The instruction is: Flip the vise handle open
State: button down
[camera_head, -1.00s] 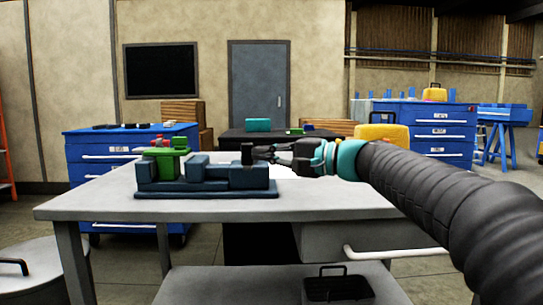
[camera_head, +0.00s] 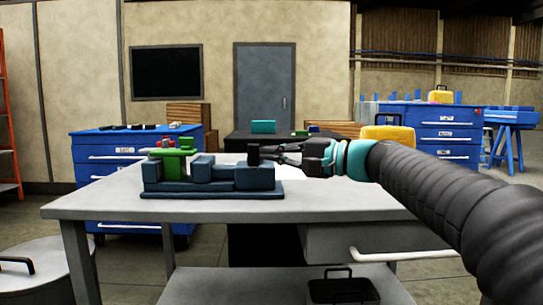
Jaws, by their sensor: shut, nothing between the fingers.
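A dark blue vise (camera_head: 213,178) sits on its flat base on the grey table (camera_head: 330,205). A green part (camera_head: 172,160) stands at its left end. A short dark upright piece, which looks like the vise handle (camera_head: 253,155), rises at its right end. My gripper (camera_head: 268,152) comes in from the right, with its fingertips at or very near this piece. The fingers are shut, with nothing between them. I cannot tell whether they touch the handle.
A blue tool cabinet (camera_head: 105,155) stands behind the table at left. A yellow case (camera_head: 388,136) and blue cabinets (camera_head: 430,130) are at back right. A black tray (camera_head: 341,287) lies on a lower surface in front. The table right of the vise is clear below my arm.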

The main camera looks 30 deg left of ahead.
jog(key=s+d, duration=0.5)
jog(key=d, duration=0.4)
jog(key=shift+s+d+b, duration=0.25)
jog(key=shift+b, duration=0.05)
jog(key=shift+f, duration=0.1)
